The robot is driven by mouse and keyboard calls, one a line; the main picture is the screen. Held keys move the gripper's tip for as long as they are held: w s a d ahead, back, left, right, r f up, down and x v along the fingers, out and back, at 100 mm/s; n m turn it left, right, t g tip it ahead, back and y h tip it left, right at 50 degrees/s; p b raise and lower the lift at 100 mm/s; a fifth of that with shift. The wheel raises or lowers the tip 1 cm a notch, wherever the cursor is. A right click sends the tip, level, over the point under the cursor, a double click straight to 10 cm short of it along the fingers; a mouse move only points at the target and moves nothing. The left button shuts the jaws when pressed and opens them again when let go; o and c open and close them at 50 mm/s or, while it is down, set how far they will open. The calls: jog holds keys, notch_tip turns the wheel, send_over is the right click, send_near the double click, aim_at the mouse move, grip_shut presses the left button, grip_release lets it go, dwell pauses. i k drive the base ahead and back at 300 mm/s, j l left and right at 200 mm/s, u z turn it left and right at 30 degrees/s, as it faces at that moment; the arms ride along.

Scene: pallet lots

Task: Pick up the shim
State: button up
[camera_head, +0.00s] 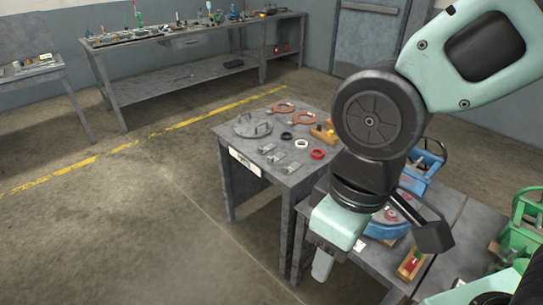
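Several small flat grey metal plates (274,158) that look like shims lie apart on the grey table (246,177) in the middle. They are near its front edge; which one is meant I cannot tell. My gripper (322,265) hangs to the right of this table's front, in front of a second table. One pale finger points down, clear of the plates. The rest of the gripper is hidden by my arm, so its opening does not show, and I see nothing held.
The middle table also holds a round lid with handles (252,126), orange rings (283,107), a white ring (302,145), a red ring (317,154) and a yellow-brown block (322,133). The right table carries blue and green items. Floor at left is free; a long bench (190,84) stands behind.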

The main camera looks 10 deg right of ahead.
aim_at(287, 171)
jog(key=i+j+u, duration=0.25)
jog(key=i+j, duration=0.8)
jog(key=i, duration=0.1)
